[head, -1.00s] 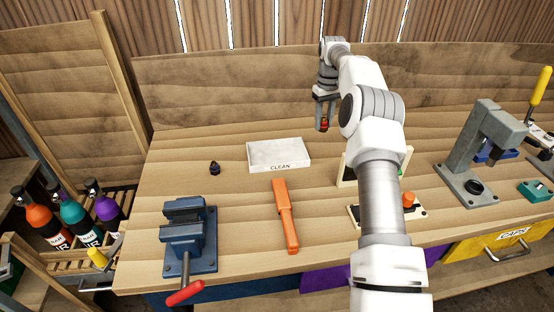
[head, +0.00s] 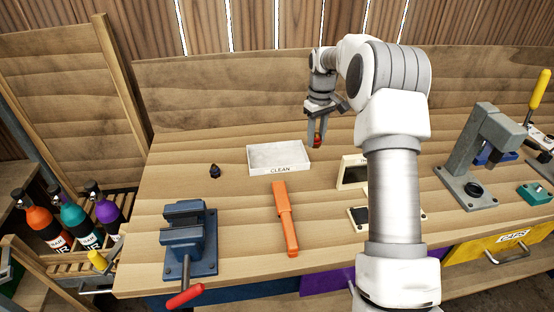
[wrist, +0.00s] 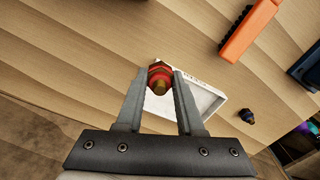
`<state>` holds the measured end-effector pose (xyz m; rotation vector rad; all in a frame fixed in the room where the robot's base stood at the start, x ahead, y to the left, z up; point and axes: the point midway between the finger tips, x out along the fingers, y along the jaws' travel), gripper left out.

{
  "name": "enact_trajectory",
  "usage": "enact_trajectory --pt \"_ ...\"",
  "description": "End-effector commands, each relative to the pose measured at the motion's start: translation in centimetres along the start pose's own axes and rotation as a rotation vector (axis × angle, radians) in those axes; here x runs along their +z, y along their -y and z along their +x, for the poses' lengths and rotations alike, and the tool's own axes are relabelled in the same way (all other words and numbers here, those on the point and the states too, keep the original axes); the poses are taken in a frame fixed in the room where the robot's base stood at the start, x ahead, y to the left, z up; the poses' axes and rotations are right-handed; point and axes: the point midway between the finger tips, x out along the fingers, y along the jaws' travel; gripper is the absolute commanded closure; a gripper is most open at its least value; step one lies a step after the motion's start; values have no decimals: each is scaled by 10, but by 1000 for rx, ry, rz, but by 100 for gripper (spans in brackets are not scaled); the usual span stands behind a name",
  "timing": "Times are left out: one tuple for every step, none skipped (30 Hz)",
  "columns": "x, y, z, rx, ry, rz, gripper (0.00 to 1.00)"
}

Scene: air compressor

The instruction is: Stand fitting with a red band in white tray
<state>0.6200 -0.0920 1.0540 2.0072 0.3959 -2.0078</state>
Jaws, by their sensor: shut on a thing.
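The fitting with a red band (wrist: 159,78) has a brass tip and is held between the fingertips of my gripper (wrist: 158,80). In the head view the fitting (head: 317,139) hangs below my gripper (head: 317,133), just right of the white tray. The white tray (head: 280,170) is marked CLEAN and looks empty in the head view. In the wrist view the tray (wrist: 205,99) lies partly hidden behind the right finger and the fitting.
A small dark fitting (head: 214,171) stands on the bench left of the tray. An orange bar-shaped tool (head: 285,220) lies in front of the tray. A blue vise (head: 189,240) is at the front left. A cream-framed stand (head: 353,172) is right of the tray.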

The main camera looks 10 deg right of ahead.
Motion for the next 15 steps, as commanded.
enact_trajectory --pt "1 2 0 0 -1 -2 100" --pt "0 3 0 0 -1 -3 100" --pt "-1 5 2 0 -1 -4 100" --pt "-4 7 4 -1 -1 -5 100" --pt "-7 10 7 -1 0 -6 100" --pt "-12 15 12 -2 1 -8 100" --pt "-17 19 15 -2 0 -8 100" --pt "-23 23 19 -2 1 -8 100" --pt "-30 29 24 -2 1 -9 100" --pt "-36 33 29 -3 1 -8 100" --pt "-41 37 33 -3 1 -8 100" --pt "-49 43 39 -3 1 -8 100" --pt "-54 47 43 -2 0 -7 100" --pt "-60 51 47 -2 1 -7 100" --pt "-66 56 52 -2 0 -7 100"
